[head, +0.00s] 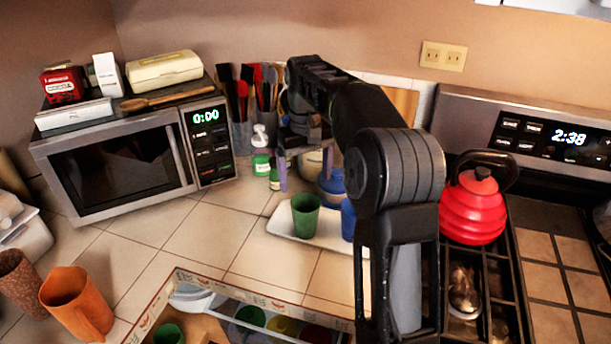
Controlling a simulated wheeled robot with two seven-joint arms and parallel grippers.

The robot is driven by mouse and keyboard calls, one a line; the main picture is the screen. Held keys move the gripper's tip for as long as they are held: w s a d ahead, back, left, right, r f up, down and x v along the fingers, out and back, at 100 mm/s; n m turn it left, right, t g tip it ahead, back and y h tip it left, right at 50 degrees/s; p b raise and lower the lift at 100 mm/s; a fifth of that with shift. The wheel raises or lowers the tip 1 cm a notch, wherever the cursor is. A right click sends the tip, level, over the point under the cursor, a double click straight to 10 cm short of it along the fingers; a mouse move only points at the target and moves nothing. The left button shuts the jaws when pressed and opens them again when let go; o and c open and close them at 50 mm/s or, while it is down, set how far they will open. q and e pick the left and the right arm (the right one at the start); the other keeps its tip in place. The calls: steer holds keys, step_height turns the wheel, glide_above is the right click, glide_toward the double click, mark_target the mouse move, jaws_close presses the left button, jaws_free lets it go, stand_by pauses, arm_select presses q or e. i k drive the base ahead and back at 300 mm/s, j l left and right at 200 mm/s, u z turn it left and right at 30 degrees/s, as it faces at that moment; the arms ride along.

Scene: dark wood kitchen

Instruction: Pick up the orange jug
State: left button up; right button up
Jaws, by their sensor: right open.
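The orange jug (78,306) stands upright on the tiled counter at the lower left, with its handle toward the front right. My right gripper (304,168) is far from it, at the upper middle, pointing down above the back of the counter. Its two fingers are apart, with nothing clearly held between them. My right arm crosses the right middle of the view and hides part of the counter behind it. My left gripper is not in view.
A brown textured cup (17,282) stands close to the jug's left. A microwave (120,160) is behind them. A green cup (305,214) stands on a white tray (282,238). A red kettle (472,212) is at the right. Tiles between jug and tray are clear.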

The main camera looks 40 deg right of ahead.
mark_target(69, 293)
steer(key=k+j, duration=0.75)
steer(key=j, duration=0.15)
